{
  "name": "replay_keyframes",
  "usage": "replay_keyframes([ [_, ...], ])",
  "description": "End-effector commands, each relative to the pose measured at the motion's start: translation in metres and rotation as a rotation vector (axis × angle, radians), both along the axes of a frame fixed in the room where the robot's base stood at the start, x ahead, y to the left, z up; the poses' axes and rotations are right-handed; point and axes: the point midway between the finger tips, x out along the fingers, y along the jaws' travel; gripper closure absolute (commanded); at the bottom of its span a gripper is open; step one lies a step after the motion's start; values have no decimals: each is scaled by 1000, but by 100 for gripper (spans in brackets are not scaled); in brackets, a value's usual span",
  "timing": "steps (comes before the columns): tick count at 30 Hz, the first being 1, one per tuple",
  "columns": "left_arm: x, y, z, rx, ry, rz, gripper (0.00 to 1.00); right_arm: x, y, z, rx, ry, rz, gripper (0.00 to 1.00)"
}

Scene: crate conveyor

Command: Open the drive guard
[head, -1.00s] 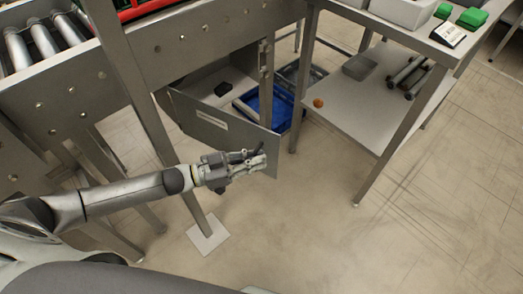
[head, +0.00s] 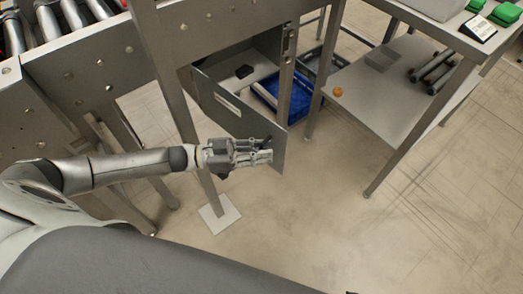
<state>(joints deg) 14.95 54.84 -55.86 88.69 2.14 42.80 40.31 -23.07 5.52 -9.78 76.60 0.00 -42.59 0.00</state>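The drive guard (head: 222,101) appears to be the flat grey hinged panel with a pale label, under the conveyor. It stands swung out from the frame, and a bay with a dark object (head: 245,71) shows behind it. My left gripper (head: 262,152) is in front of the guard's lower right part, at its free edge. Its fingers overlap the panel in the head view. I cannot tell whether they touch or grip it. My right gripper is not in view.
A conveyor leg on a pale foot plate (head: 220,213) stands beside my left wrist. A blue crate (head: 266,97) lies behind the guard. A table's lower shelf (head: 385,108) with an orange ball (head: 338,92) is to the right. The floor in front is clear.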

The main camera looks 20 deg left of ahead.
Motion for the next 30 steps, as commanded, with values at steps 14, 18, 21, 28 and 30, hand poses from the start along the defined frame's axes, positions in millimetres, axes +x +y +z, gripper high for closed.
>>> replay_keyframes([
  [14, -12, 23, -3, 7, 5, 2, 82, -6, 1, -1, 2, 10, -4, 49],
  [18, -27, 51, -3, 8, 5, 1, 82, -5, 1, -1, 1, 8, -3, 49],
  [21, -36, 70, -3, 5, 5, 2, 82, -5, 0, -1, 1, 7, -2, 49],
  [28, -51, 100, -2, 4, 2, 1, 82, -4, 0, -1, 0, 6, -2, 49],
  [30, -53, 104, -1, 2, 1, 1, 82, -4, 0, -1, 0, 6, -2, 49],
])
